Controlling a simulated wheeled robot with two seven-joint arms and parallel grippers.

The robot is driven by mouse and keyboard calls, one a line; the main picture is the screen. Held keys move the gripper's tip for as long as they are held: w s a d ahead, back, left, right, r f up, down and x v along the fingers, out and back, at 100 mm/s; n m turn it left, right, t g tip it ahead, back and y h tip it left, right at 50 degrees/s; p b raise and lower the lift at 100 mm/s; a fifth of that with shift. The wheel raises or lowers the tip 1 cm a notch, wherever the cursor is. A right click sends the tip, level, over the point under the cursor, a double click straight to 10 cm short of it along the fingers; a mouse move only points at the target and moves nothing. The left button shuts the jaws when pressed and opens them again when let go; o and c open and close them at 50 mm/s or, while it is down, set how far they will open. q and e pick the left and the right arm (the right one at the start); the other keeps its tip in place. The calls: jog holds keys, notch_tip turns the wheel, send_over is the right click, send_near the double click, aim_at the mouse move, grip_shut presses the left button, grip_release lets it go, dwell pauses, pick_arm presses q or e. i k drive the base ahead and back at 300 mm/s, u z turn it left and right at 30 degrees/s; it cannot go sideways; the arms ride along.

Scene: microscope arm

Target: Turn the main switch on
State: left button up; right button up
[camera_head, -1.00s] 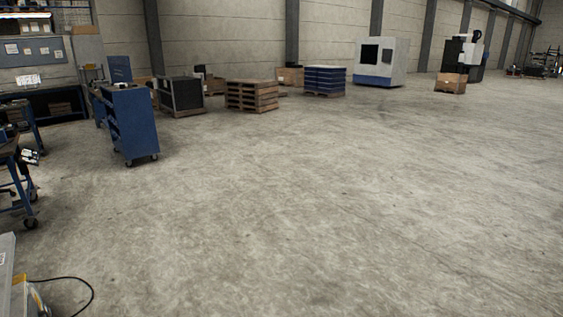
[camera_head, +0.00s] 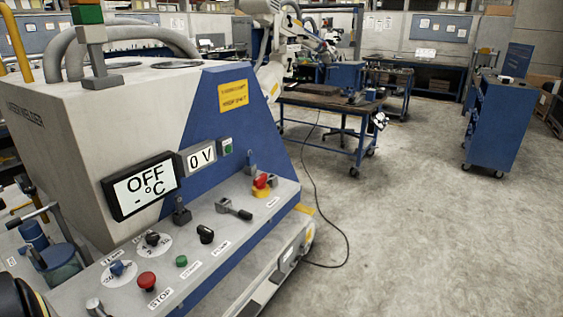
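A machine (camera_head: 70,140) with a grey-white housing and a blue side stands at the left in the head view. Its sloped control panel (camera_head: 225,235) faces me. A red and yellow switch (camera_head: 262,186) sits at the panel's upper right end; it looks like the main switch, but its label is too small to read. A display (camera_head: 142,186) reads OFF and °C, and a smaller display (camera_head: 200,158) reads 0 V.
The panel also carries a red STOP button (camera_head: 146,280), a green button (camera_head: 181,261), dark knobs and a lever (camera_head: 235,210). A black cable (camera_head: 318,200) lies on the floor. A workbench (camera_head: 330,105) and a blue cart (camera_head: 500,125) stand behind. The floor at right is clear.

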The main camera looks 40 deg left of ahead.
aim_at(259, 182)
jog(key=u, duration=1.25)
jog(key=i, duration=1.3)
jog(key=u, duration=0.75)
